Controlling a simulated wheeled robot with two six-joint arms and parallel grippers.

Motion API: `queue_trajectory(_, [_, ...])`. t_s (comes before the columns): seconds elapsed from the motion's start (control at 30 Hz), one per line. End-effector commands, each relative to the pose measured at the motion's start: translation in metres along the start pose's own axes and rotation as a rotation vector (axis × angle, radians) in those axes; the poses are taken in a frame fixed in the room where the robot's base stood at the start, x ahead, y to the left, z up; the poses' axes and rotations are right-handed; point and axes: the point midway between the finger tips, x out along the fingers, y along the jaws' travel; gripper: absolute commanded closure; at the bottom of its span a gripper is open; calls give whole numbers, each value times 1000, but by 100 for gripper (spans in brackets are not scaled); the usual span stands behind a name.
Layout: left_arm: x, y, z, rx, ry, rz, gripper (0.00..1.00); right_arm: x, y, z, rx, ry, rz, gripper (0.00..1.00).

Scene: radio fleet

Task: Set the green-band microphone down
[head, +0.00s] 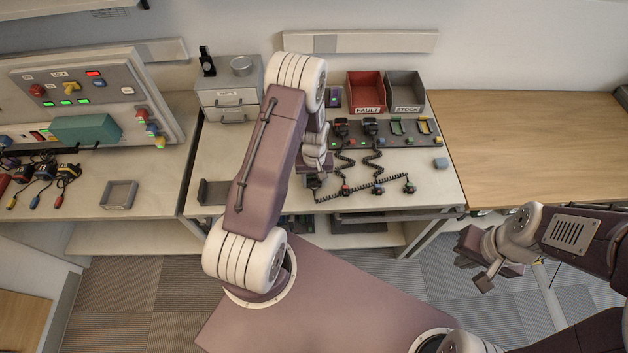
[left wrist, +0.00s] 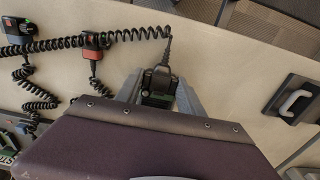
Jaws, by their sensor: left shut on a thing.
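My left gripper (head: 314,181) is low over the middle bench, mostly hidden behind its own arm in the head view. In the left wrist view its two grey fingers (left wrist: 160,97) are shut on the green-band microphone (left wrist: 159,78), a dark handset with green on its body. A black coiled cord runs from its top toward the left. Whether the microphone touches the bench top I cannot tell. My right gripper (head: 487,268) is empty and open, over the floor to the right of the bench.
A dark holder (head: 213,192) stands on the bench at left. Behind are a cradle strip (head: 400,140), a red FAULT bin (head: 367,93) and a grey STOCK bin (head: 405,92).

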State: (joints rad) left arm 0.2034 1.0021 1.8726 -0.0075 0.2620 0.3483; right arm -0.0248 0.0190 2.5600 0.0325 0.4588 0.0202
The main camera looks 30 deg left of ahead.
Motion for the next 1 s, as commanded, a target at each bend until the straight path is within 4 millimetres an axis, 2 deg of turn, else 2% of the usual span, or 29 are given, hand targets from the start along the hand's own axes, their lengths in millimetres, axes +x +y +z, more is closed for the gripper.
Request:
queue_trajectory(0.07, [6,-1,2,0,-5,-2,100,4,0,0,0,0,0,100])
queue_trajectory(0.23, [9,-1,3,0,-7,-2,100,5,0,1,0,0,0,100])
queue_trajectory(0.27, [9,-1,3,0,-8,-3,52,5,0,1,0,0,0,100])
queue_trajectory(0.33, [9,-1,3,0,-8,-3,33,5,0,1,0,0,0,100])
queue_trajectory(0.77, [4,0,2,0,-4,-1,33,2,0,0,0,0,0,100])
queue_trajectory(0.87, [-8,0,1,0,-4,-1,33,-8,0,-1,0,0,0,100])
queue_trajectory(0.93, [-15,0,0,0,0,0,33,-4,0,0,0,1,0,100])
queue_trajectory(1.0, [-30,0,0,0,2,1,33,-1,0,0,0,0,0,100])
